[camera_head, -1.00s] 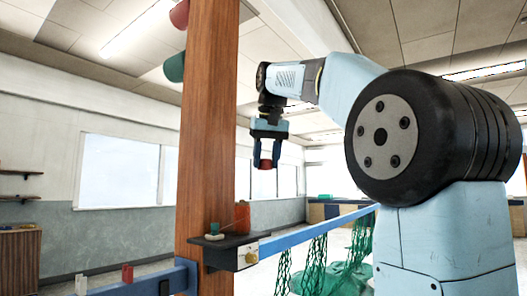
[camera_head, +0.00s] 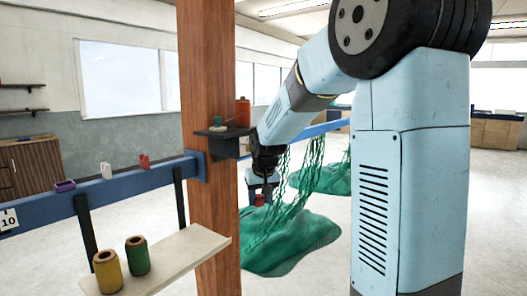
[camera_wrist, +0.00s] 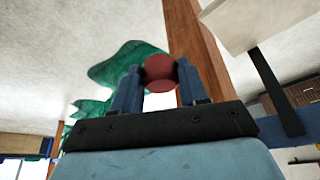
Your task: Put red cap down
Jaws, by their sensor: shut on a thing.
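The red cap (camera_wrist: 159,72) is held between the two blue fingers of my gripper (camera_wrist: 160,84) in the wrist view. In the head view my gripper (camera_head: 262,190) hangs low, just right of the wooden post, with the red cap (camera_head: 260,199) at its tip. The gripper is in front of or beside the green net (camera_head: 300,235); I cannot tell how far apart they are. The cap is in the air, with no surface seen directly touching it.
A wooden post (camera_head: 207,120) stands left of my gripper. A small dark shelf (camera_head: 224,133) on it bears a red-orange spool (camera_head: 242,112). A pale shelf (camera_head: 190,250) at lower left bears a yellow spool (camera_head: 107,271) and a green spool (camera_head: 137,255). A blue rail (camera_head: 125,188) runs left.

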